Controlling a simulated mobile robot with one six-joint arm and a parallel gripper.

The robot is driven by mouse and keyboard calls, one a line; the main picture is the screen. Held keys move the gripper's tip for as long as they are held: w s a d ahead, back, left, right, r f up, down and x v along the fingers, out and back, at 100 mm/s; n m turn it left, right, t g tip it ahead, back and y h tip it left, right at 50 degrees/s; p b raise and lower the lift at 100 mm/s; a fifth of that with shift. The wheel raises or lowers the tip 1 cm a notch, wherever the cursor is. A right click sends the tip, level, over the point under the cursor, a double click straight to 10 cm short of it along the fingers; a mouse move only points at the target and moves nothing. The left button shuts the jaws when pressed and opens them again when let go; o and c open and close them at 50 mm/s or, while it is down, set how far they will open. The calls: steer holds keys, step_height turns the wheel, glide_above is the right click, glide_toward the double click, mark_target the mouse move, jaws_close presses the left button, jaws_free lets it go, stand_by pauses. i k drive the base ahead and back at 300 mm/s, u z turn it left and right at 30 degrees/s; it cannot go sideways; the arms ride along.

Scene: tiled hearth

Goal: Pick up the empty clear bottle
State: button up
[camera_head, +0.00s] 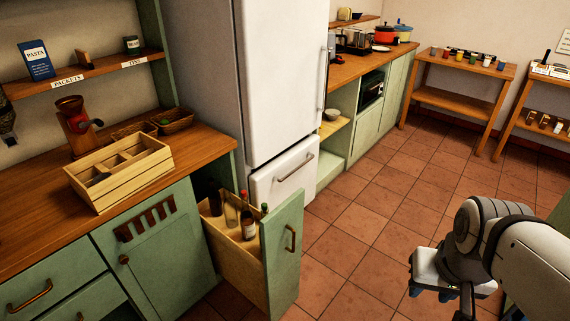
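A pull-out drawer (218,241) with a green front stands open beside the fridge. Several bottles stand upright in it. One pale, see-through-looking bottle (231,215) is in the middle; its small size hides whether it is empty. A dark bottle with a white label (248,228) stands to its right, and a brown bottle (215,205) to its left. Red-capped and green-topped bottles show behind, partly hidden. My gripper (440,292) is at the lower right, over the floor and well apart from the drawer. It points down, and its fingers are too dark and cropped to judge.
A wooden divided box (120,171), a grinder (76,124) and a basket (172,121) stand on the left counter. The white fridge (284,80) rises behind the drawer. A wooden table (456,98) holds several cups. The tiled floor between drawer and gripper is clear.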

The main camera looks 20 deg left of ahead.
mark_target(229, 205)
steer(key=z, duration=2.25)
steer(key=k, duration=2.1)
steer(key=u, duration=2.1)
steer(key=i, duration=1.65)
steer(key=u, duration=0.05)
